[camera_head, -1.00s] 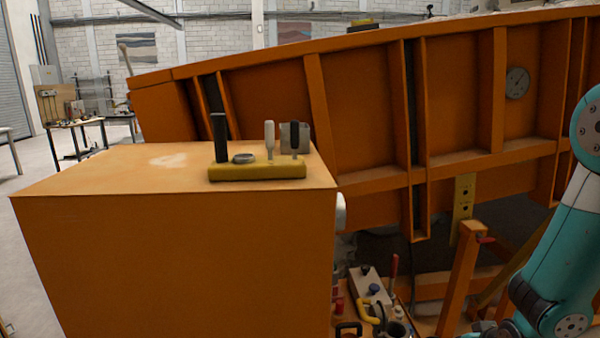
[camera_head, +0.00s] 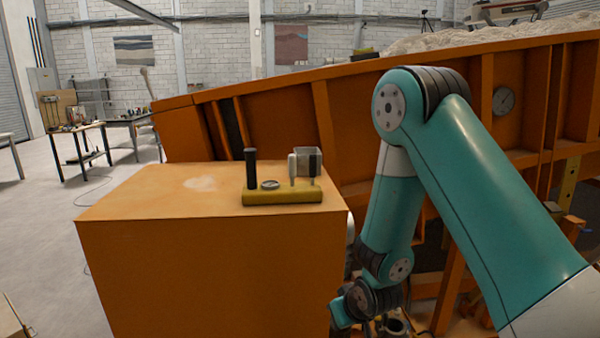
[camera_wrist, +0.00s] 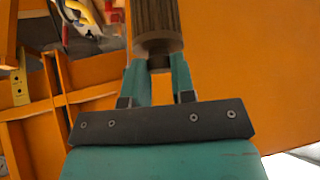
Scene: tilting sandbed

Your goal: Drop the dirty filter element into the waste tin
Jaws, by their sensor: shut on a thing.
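In the wrist view, my gripper (camera_wrist: 158,68) has its two teal fingers shut on the dirty filter element (camera_wrist: 157,22), a brown, ribbed cylinder. The filter's far end runs out of the top of that view. In the head view, my arm bends down beside the orange cabinet, and the gripper and filter cannot be made out there. A grey, round, open-topped vessel (camera_head: 394,327) is partly visible low in the head view, right of my wrist. I cannot tell if it is the waste tin.
The orange cabinet (camera_head: 210,275) stands close left of my wrist. A yellow base (camera_head: 283,197) with a black post, a ring and a clear cup sits on it. The orange sandbed frame (camera_head: 270,120) rises behind. Tools (camera_wrist: 88,15) lie at the wrist view's upper left.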

